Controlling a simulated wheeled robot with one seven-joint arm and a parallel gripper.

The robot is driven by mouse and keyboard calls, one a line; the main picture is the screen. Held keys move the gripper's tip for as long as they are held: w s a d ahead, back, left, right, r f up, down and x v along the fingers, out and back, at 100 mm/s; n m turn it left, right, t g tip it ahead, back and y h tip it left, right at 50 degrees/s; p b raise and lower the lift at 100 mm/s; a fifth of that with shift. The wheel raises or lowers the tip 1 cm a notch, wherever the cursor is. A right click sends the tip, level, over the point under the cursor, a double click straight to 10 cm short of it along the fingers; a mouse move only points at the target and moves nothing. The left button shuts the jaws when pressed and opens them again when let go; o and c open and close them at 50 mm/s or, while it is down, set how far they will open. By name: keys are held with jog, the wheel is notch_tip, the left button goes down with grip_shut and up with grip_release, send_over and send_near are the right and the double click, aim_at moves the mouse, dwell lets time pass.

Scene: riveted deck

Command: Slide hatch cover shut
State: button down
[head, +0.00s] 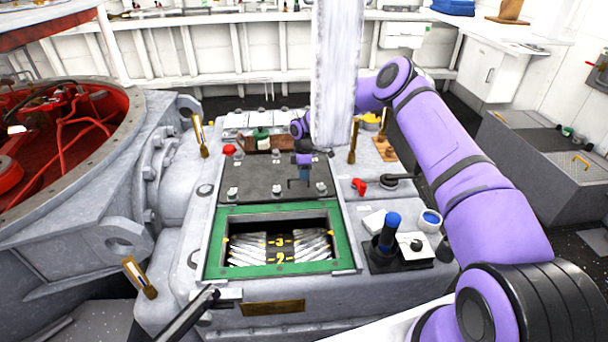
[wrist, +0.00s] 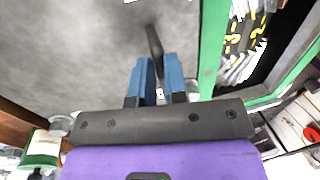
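The hatch cover (head: 255,178) is a dark grey plate with several knobs along its edges. It lies behind the opening (head: 279,243), which is uncovered and has a green frame (head: 217,250). Inside are pale slats and yellow numbers 3 and 2. My gripper (head: 304,182) is over the cover's right part. In the wrist view, the blue fingertips (wrist: 159,62) are on both sides of a dark upright handle (wrist: 152,38) on the grey cover (wrist: 75,45) and look closed on it. The green frame (wrist: 211,50) is at right.
A black-based lever with a blue knob (head: 393,219), a white cup (head: 430,220) and a red valve handle (head: 359,186) stand right of the hatch. A green-labelled jar (head: 261,137) is behind the cover. A round red-lined opening (head: 75,130) is at left.

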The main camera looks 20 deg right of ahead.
jog(key=s+a, duration=0.2)
jog(key=s, duration=1.1)
jog(key=shift+a, duration=0.3)
jog(key=c, duration=1.2)
grip_release()
jog(key=shift+w, duration=0.1)
jog(key=shift+o, duration=0.2)
jog(key=shift+r, duration=0.1)
notch_tip(320, 180, up, 10)
jog(key=w, duration=0.2)
jog(key=shift+d+r, duration=0.2)
